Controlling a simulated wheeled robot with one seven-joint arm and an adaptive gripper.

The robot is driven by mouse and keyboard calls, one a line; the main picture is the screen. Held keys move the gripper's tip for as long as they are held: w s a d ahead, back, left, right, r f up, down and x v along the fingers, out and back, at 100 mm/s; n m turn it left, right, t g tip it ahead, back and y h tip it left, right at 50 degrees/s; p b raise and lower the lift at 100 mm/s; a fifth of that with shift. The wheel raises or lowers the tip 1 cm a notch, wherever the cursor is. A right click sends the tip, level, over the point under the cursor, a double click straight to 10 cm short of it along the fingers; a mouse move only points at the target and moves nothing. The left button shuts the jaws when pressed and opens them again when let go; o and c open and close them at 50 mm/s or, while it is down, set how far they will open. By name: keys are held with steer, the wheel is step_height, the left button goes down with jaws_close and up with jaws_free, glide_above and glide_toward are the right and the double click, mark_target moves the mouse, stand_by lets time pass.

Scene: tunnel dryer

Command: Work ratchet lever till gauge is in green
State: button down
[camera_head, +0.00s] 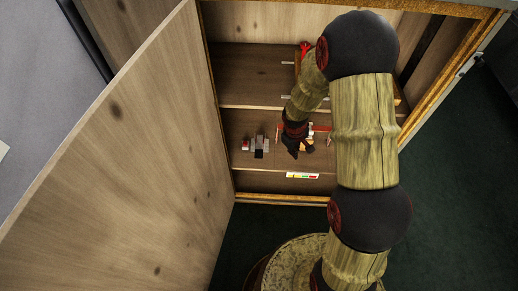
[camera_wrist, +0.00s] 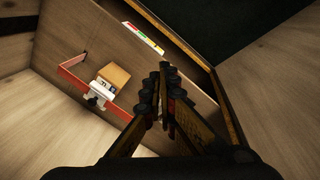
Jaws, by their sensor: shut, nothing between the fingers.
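The gauge (camera_head: 303,175) is a small strip with white, yellow, green and red parts on the front edge of a cabinet shelf. It also shows in the wrist view (camera_wrist: 143,38); its reading is too small to tell. A red strap (camera_wrist: 75,78) runs across the shelf beside a brown box (camera_wrist: 115,75). A pale block with a dark knob, perhaps the ratchet and its lever (camera_wrist: 98,94), stands against the box; my arm partly hides this area in the head view. My gripper (camera_wrist: 166,84) is shut and empty, apart from the block, to its right in the wrist view.
The wooden cabinet door (camera_head: 125,140) stands open at the left. Small grey, black and red pieces (camera_head: 259,145) sit on the same shelf. A red object (camera_head: 305,47) is higher up, partly behind my arm. Dark floor (camera_head: 455,190) is clear at the right.

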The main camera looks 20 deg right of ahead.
steer(key=w+a+f+n+t+y, duration=0.1)
steer(key=w+f+n, duration=0.1)
steer(key=w+f, duration=0.3)
steer(key=w+a+f+n+t+y, duration=0.1)
steer(key=w+a+f+n+t, duration=0.15)
steer(key=f, duration=0.45)
step_height(320, 180, up, 4)
steer(key=n+t+y, duration=0.3)
steer(key=n, duration=0.2)
glide_above(258, 150)
steer(key=shift+w+d+m, duration=0.1)
steer(key=shift+w+m, duration=0.15)
steer(key=shift+w, duration=0.15)
steer(key=shift+f, duration=0.1)
steer(key=f+b, duration=0.2)
steer(key=f, duration=0.1)
steer(key=f+b, duration=0.4)
steer(key=f, duration=0.1)
steer(key=shift+s+f, duration=0.3)
steer(key=shift+f, duration=0.1)
steer(key=shift+f+b, duration=0.3)
steer(key=shift+b, duration=0.05)
steer(key=shift+f, duration=0.35)
